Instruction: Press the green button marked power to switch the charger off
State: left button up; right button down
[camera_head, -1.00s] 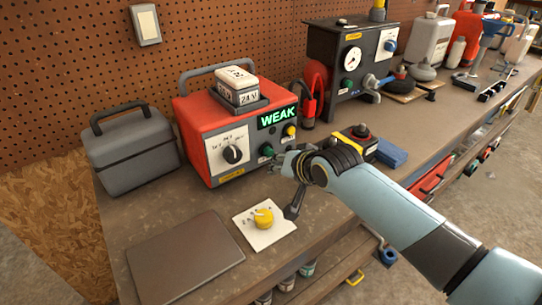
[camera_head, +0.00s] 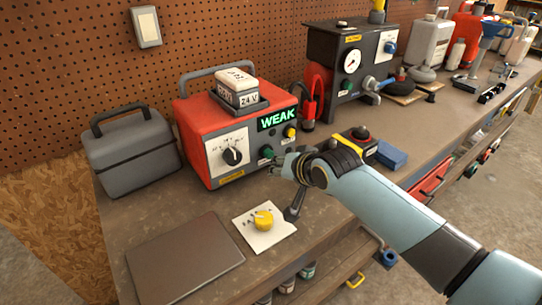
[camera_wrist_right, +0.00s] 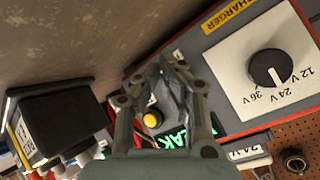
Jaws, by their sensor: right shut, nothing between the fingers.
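The red charger (camera_head: 190,128) stands on the bench, its display (camera_head: 277,118) lit with green WEAK. The green button (camera_head: 267,152) is on its front, low and right of the dial (camera_head: 232,156). A yellow button (camera_head: 290,132) is above and to its right; it also shows in the wrist view (camera_wrist_right: 152,119). My right gripper (camera_head: 274,165) is shut and empty, its tips just in front of the green button. I cannot tell whether they touch it. In the wrist view the fingers (camera_wrist_right: 172,64) hide the green button. My left gripper is out of view.
A white battery block (camera_head: 236,88) sits on the charger. A grey case (camera_head: 128,150) stands left, a black box with a red knob (camera_head: 361,132) right.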

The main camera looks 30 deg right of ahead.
jog(key=shift+w, duration=0.2)
jog(key=shift+w, duration=0.25)
jog(key=shift+w+a, duration=0.1)
jog(key=shift+w, duration=0.65)
dwell(1.0)
jog(key=shift+s+p, duration=0.8)
jog(key=shift+s, duration=0.4)
